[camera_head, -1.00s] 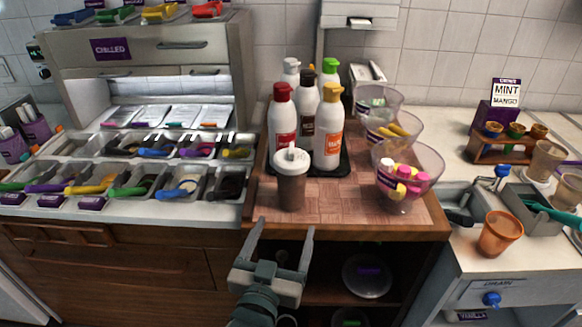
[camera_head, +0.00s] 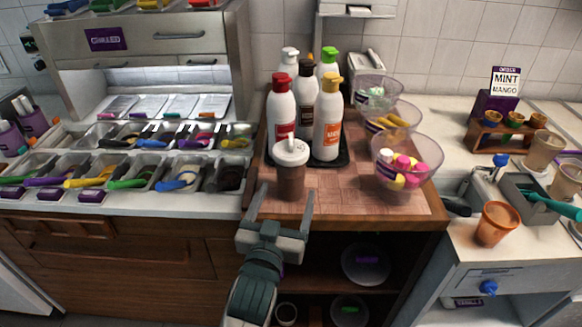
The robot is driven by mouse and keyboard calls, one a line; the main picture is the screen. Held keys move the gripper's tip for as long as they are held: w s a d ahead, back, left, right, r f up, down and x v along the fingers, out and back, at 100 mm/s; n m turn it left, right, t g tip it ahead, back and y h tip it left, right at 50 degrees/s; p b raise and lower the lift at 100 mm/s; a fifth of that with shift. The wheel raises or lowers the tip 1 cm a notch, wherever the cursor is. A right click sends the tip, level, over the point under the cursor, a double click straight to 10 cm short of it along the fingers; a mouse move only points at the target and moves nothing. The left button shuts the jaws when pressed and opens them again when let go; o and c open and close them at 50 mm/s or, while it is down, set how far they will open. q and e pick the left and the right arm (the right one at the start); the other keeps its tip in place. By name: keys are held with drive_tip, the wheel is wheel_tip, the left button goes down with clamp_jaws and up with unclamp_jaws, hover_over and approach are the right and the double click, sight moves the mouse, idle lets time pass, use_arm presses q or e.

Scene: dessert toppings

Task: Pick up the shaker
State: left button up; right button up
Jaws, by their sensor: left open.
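The shaker (camera_head: 291,178) is a brown cup with a white lid. It stands upright near the front edge of the wooden board on the counter. My left gripper (camera_head: 283,198) is open and empty at the front edge of the counter. Its two fingers point away from me, one on each side of the shaker's lower part as seen from here. I cannot tell whether either finger touches it. My right gripper is not in view.
Several sauce bottles (camera_head: 328,125) stand on a black tray just behind the shaker. Clear bowls (camera_head: 407,164) stand to the right. Topping bins (camera_head: 92,170) lie to the left. An orange cup (camera_head: 497,224) is at far right.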

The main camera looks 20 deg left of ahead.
sight(289, 185)
use_arm(q)
drive_tip(key=shift+w+a+r, duration=0.1)
drive_tip(key=shift+w+a, duration=0.05)
drive_tip(key=shift+w, duration=0.85)
drive_tip(key=w+p, duration=0.1)
drive_tip(key=w, duration=0.2)
drive_tip(key=shift+w+a, duration=0.1)
drive_tip(key=shift+w, duration=0.2)
drive_tip(key=shift+w+a, duration=0.1)
drive_tip(key=shift+w, duration=0.4)
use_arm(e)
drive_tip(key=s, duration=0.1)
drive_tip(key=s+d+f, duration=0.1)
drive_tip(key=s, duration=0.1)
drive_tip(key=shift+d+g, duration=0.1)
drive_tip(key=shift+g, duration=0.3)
use_arm(q)
drive_tip(key=shift+w, duration=0.1)
